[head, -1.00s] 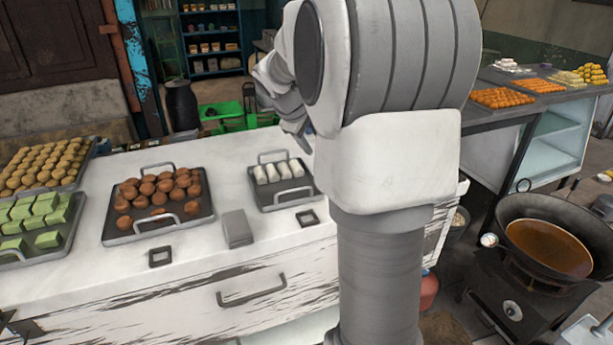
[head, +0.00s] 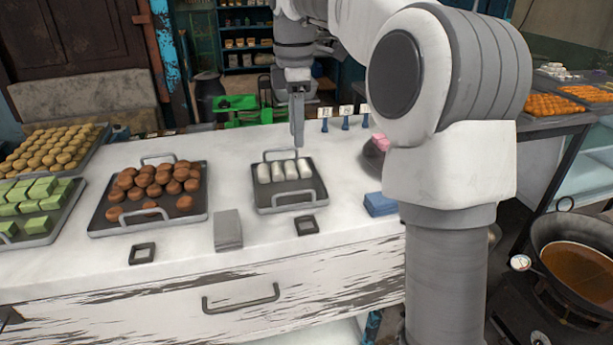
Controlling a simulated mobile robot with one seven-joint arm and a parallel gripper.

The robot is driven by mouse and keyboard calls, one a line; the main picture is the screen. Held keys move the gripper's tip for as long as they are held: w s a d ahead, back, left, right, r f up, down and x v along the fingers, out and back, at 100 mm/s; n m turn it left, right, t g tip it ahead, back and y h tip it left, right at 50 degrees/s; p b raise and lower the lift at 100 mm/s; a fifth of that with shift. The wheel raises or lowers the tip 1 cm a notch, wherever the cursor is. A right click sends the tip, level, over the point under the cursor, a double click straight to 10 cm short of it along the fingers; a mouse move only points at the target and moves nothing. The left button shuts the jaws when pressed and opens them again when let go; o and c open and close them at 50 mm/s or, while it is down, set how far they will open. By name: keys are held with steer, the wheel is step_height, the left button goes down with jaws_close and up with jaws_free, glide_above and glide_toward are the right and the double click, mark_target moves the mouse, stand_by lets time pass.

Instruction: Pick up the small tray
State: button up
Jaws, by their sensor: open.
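The small tray (head: 263,198) is dark grey with a raised metal handle at its far and near sides. It lies flat on the white counter and holds several white rolls (head: 284,172) in a row. My gripper (head: 298,140) points down above the far right part of the small tray, near its far handle (head: 279,154). Its fingers show edge-on, so the gap between them is hard to see. Nothing shows in its grasp. I cannot tell whether the fingertips touch the handle.
A larger tray (head: 103,222) of brown balls stands to the left, beyond it trays of green blocks (head: 33,197) and yellow-brown sweets (head: 47,148). A grey block (head: 228,230) and a small black square frame (head: 306,225) lie in front. A blue stack (head: 380,204) lies right.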

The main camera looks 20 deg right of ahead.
mark_target(296, 192)
step_height(296, 192, down, 12)
steer(key=shift+a+f+b, duration=0.1)
steer(key=shift+a+b, duration=0.05)
steer(key=shift+b, duration=0.4)
steer(key=shift+w+a+f, duration=0.1)
steer(key=shift+f, duration=1.2)
steer(key=shift+a+f, duration=0.1)
steer(key=shift+f, duration=1.15)
jaws_close()
steer(key=shift+r, duration=0.1)
